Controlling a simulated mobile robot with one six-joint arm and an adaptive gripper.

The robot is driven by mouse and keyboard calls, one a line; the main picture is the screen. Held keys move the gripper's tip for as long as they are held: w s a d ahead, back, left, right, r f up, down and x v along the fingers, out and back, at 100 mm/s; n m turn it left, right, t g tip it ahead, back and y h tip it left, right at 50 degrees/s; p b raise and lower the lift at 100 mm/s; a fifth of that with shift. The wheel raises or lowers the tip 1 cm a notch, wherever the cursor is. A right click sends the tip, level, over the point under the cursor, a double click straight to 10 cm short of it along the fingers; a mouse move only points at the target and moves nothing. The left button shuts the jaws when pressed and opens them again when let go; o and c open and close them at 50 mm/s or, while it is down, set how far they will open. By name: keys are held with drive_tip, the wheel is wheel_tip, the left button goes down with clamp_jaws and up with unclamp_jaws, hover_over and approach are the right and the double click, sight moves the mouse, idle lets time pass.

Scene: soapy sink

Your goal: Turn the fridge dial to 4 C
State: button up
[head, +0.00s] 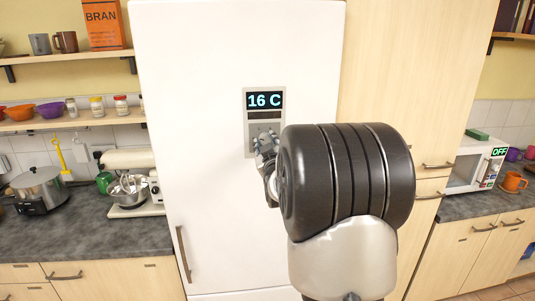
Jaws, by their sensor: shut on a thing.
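The white fridge (215,90) stands upright in the middle of the head view with its door shut. A control panel (251,152) is on its door, and the display (265,100) at its top reads 16 C. My gripper (266,138) is at the lower part of this panel, just below the display. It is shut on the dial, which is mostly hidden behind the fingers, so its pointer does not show. My dark arm link covers the area right of the panel.
A countertop (90,232) on the left holds a slow cooker (38,190) and a stand mixer (132,180). Shelves above it hold bowls and jars. A microwave (472,165) showing OFF stands at the right. The door front left of the panel is clear.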

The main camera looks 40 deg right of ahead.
drive_tip(key=m+b, duration=0.4)
drive_tip(key=m, duration=0.1)
drive_tip(key=m+b, duration=0.3)
drive_tip(key=m, duration=0.2)
drive_tip(key=shift+w+a+f+b, duration=0.1)
drive_tip(key=shift+a+b, duration=0.05)
drive_tip(key=shift+b, duration=0.2)
drive_tip(key=m+b, duration=0.2)
drive_tip(key=m, duration=0.3)
drive_tip(key=shift+r+m+b, duration=0.2)
drive_tip(key=shift+m+b, duration=0.25)
drive_tip(key=shift+m, duration=2.05)
drive_tip(key=o, duration=1)
drive_tip(key=shift+o, duration=0.2)
